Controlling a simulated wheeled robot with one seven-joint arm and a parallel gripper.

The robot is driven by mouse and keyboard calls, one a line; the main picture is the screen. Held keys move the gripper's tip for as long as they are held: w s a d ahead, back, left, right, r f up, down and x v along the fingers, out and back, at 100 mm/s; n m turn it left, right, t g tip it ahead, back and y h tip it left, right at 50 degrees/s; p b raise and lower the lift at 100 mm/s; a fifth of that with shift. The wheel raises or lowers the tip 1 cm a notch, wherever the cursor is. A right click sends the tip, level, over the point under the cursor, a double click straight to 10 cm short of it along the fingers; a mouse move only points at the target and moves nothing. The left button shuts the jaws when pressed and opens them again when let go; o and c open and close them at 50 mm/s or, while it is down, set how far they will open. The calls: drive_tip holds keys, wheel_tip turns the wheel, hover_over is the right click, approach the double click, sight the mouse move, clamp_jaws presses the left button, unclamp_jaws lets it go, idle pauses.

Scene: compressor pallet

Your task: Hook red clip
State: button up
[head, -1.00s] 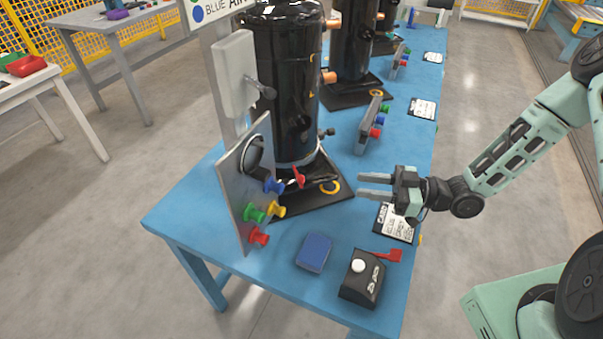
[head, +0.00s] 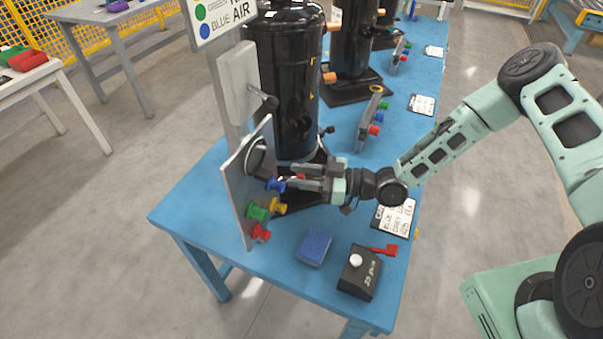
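A small red clip (head: 300,176) shows only in part at the base of the nearest black compressor (head: 285,90), just right of the blue peg. My gripper (head: 294,177) is at it, pointing left, with its fingers apart. A bit of red shows between the fingers; I cannot tell whether they touch it. An upright grey panel (head: 238,190) at the left carries a blue peg (head: 275,185), a green peg (head: 257,211), a yellow peg (head: 278,206) and a red peg (head: 260,232). Another red piece (head: 385,250) lies by the black box on the table.
The blue table (head: 190,215) also holds a blue block (head: 315,247), a black box with a white knob (head: 358,272) and a label card (head: 395,216). More compressors and a second peg panel (head: 368,123) stand farther back. The table's front left corner is clear.

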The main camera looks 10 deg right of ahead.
clamp_jaws()
drive_tip(key=shift+a, duration=0.1)
drive_tip(key=shift+w+a+m+t+h+p, duration=0.1)
drive_tip(key=shift+a+m+t+h+p, duration=0.5)
drive_tip(key=shift+m+t+h, duration=0.75)
drive_tip(key=shift+w+a+m+t+h+p, duration=0.1)
drive_tip(key=shift+a+m+t+h+p, duration=0.45)
drive_tip(key=shift+m+t+h, duration=0.8)
drive_tip(key=shift+w+a+m+t+h+p, duration=0.1)
drive_tip(key=shift+a+m+t+h+p, duration=0.7)
drive_tip(key=shift+t, duration=1)
drive_tip(key=shift+d+m, duration=0.15)
drive_tip(key=shift+m, duration=0.15)
